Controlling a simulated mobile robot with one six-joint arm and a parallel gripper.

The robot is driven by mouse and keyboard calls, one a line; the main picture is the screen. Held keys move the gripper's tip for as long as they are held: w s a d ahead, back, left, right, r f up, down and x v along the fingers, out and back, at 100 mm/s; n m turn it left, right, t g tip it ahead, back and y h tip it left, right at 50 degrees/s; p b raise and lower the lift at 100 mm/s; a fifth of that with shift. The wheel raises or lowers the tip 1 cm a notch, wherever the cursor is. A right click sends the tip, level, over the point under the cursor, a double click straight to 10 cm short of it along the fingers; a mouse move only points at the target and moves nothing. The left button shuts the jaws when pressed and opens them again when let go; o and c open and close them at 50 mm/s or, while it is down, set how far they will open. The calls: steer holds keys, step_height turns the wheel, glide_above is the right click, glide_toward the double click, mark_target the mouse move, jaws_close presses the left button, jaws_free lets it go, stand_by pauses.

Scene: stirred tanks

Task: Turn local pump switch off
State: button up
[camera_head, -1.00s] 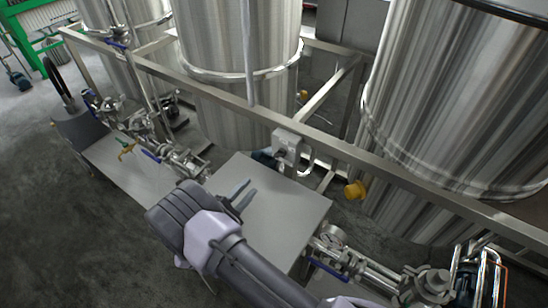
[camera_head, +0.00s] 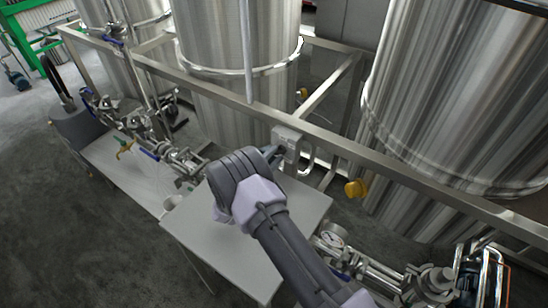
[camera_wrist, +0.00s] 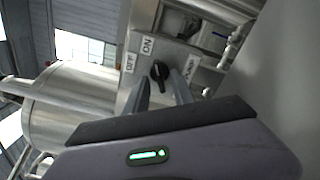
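The pump switch box (camera_head: 289,136) is a small pale grey box on the frame rail in front of the middle tank. In the wrist view the switch plate (camera_wrist: 176,52) carries a black rotary knob (camera_wrist: 159,72) with ON and OFF labels beside it. Which label the knob points at is not clear. My gripper (camera_wrist: 161,92) is open, its two grey fingers pointing at the plate, with the knob showing between and just beyond the tips. In the head view my gripper's body covers most of its fingers and the box's knob side.
A flat grey table (camera_head: 240,245) lies under my arm. The metal rail (camera_head: 350,150) runs across in front of the steel tanks (camera_head: 240,70). Pipes with a pressure gauge (camera_head: 333,235) are at lower right, and valves with blue handles at left.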

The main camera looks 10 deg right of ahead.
jaws_close()
steer(key=shift+n, duration=0.3)
steer(key=shift+f+n+b, duration=0.15)
steer(key=shift+n+b, duration=0.6)
steer(key=shift+n, duration=0.05)
steer(key=n+b, duration=0.1)
steer(key=n, duration=0.2)
steer(key=shift+n, duration=0.3)
steer(key=n+b, duration=0.1)
steer(key=n, duration=0.5)
steer(key=shift+s+d+b, duration=0.1)
steer(key=shift+s+b, duration=0.05)
steer(key=shift+b, duration=0.2)
steer(key=shift+o, duration=0.4)
jaws_free()
